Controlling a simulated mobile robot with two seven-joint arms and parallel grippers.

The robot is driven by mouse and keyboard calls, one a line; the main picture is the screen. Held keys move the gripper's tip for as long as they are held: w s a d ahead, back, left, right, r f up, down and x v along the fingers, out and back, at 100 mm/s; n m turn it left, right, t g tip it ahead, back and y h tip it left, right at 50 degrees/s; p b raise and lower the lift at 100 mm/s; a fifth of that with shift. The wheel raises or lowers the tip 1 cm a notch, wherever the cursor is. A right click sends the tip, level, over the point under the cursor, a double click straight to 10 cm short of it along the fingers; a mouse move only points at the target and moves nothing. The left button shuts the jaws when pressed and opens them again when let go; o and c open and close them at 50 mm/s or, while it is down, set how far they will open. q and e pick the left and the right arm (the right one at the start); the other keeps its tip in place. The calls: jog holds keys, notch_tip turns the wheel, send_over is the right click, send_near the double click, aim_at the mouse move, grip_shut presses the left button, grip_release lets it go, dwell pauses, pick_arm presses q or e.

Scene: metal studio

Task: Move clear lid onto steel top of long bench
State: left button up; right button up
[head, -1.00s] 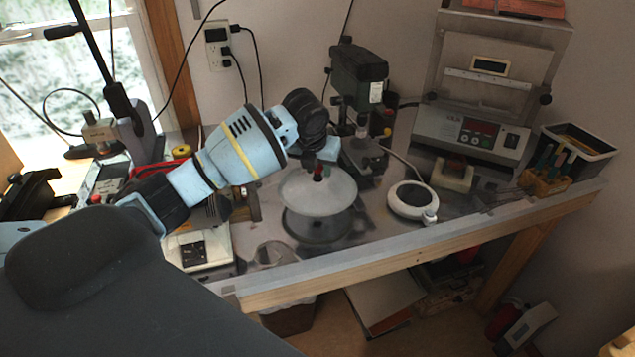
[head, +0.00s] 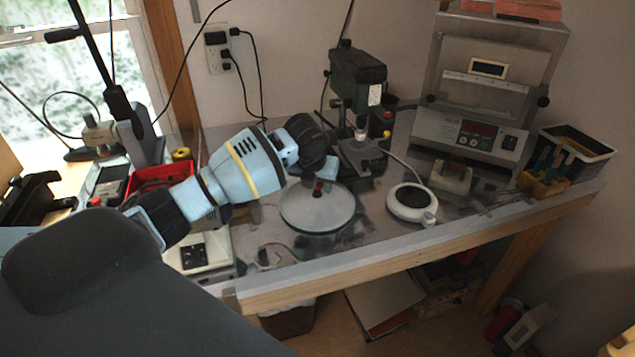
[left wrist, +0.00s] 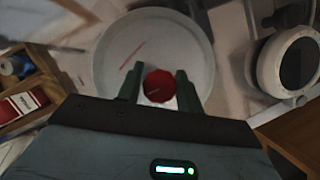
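The clear lid (head: 315,212) is a pale round disc with a red knob. It lies level at the steel top (head: 380,232) of the long bench, left of the white ring-shaped device; any small gap beneath it is hard to tell. My left gripper (head: 320,186) reaches down over the lid's middle. My right gripper is not in view.
A white ring-shaped device (head: 408,200) stands right of the lid. A dark green drill press (head: 357,80) stands behind it. A white box-like device (head: 200,250) is at left. A grey machine (head: 475,130) and a black bin (head: 575,150) stand at right. The bench's front strip is fairly clear.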

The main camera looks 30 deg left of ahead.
pick_arm(q)
jog(key=o, duration=0.3)
jog(key=shift+r, duration=0.1)
jog(key=v, duration=1.2)
dwell(0.3)
